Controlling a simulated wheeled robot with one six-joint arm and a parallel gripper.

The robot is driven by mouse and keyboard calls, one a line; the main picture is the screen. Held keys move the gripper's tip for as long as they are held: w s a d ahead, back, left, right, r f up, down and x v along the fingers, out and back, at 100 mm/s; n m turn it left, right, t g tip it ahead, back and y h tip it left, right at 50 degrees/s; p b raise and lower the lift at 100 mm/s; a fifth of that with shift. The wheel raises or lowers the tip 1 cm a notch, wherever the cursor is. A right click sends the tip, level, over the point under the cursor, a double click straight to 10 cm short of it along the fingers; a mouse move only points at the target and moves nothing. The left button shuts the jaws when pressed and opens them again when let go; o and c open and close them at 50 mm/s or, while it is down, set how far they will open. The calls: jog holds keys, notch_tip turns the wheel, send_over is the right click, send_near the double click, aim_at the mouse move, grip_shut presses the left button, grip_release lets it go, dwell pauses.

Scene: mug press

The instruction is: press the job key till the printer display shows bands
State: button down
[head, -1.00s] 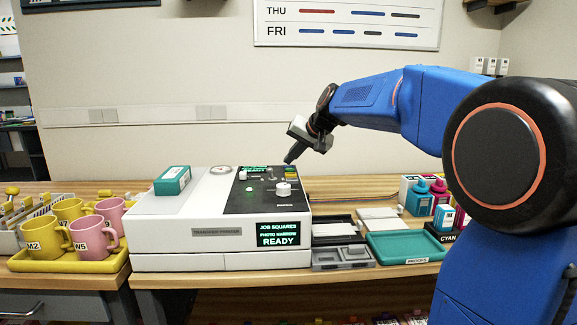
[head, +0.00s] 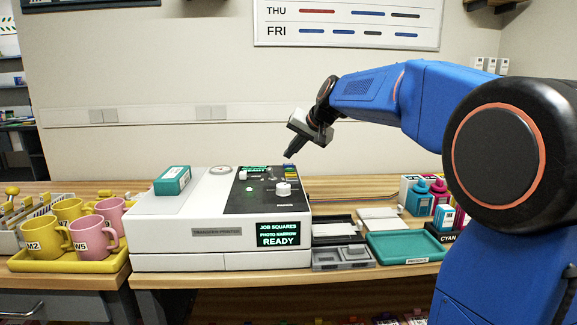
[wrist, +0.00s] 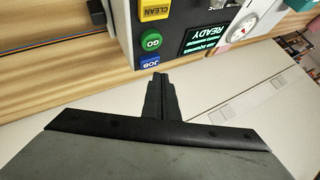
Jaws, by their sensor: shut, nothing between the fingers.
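The white transfer printer (head: 170,235) stands on the wooden bench. Its front display (head: 278,234) reads JOB SQUARES, PHOTO NARROW, READY; part of a display (wrist: 205,38) shows in the wrist view. The blue job key (wrist: 149,62) sits at the near end of a key column in the wrist view, beside the green GO key (wrist: 151,41) and yellow CLEAN key (wrist: 155,10). My gripper (head: 288,155) is shut and empty, pointing down above the printer's back right corner. In the wrist view its fingertips (wrist: 160,77) appear just below the job key, apart from it.
A teal box (head: 172,181) and a white knob (head: 284,189) stand on the printer's top. Yellow and pink mugs on a yellow tray (head: 70,264) are at left. A teal tray (head: 405,247) and ink bottles (head: 420,200) are at right.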

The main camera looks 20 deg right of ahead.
aim_at(291, 165)
jog(key=shift+r, duration=2.4)
jog(key=shift+s, duration=0.1)
